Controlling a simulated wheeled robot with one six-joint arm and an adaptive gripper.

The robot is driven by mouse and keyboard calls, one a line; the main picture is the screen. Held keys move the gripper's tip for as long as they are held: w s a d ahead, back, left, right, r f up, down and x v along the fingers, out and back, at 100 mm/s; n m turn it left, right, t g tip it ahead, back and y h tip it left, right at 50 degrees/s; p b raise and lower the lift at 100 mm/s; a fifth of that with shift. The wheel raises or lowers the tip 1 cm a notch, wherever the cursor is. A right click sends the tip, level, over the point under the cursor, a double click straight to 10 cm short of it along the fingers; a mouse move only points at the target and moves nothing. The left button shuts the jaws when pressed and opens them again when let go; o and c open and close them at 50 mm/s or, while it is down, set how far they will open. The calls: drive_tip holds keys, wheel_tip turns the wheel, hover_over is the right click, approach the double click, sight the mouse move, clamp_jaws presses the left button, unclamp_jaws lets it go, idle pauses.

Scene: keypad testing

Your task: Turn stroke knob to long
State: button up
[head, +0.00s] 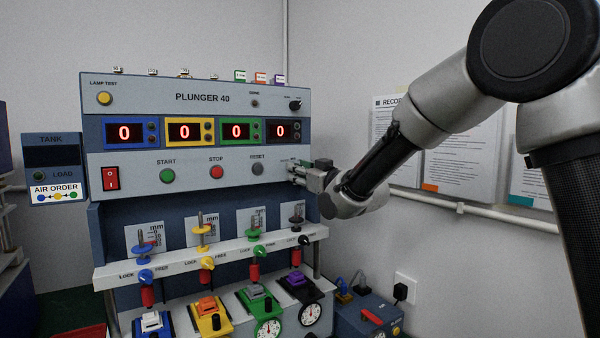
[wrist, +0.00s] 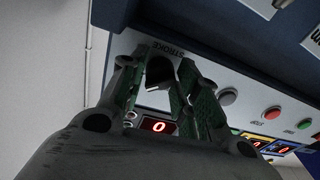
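The stroke knob (wrist: 160,72) is a dark knob with a pale mark, under a STROKE label (wrist: 168,49) on the light panel in the wrist view, which is turned over. My gripper (wrist: 163,68) has its green-padded fingertips on both sides of the knob, very close to it. I cannot tell whether they touch it. In the head view my gripper (head: 296,172) is at the right end of the panel's button row and hides the knob. Which way the knob is set is not clear.
Left of my gripper are the grey reset button (head: 257,169), red stop button (head: 216,172) and green start button (head: 167,176). Digital displays (head: 281,130) showing 0 sit above. A white rail (head: 215,250) with coloured knobs runs below. The wall is to the right.

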drive_tip(key=shift+o, duration=1.2)
drive_tip(key=shift+d, duration=0.1)
drive_tip(key=v, duration=1.1)
drive_tip(key=shift+s+d, duration=0.2)
drive_tip(key=shift+s, duration=0.2)
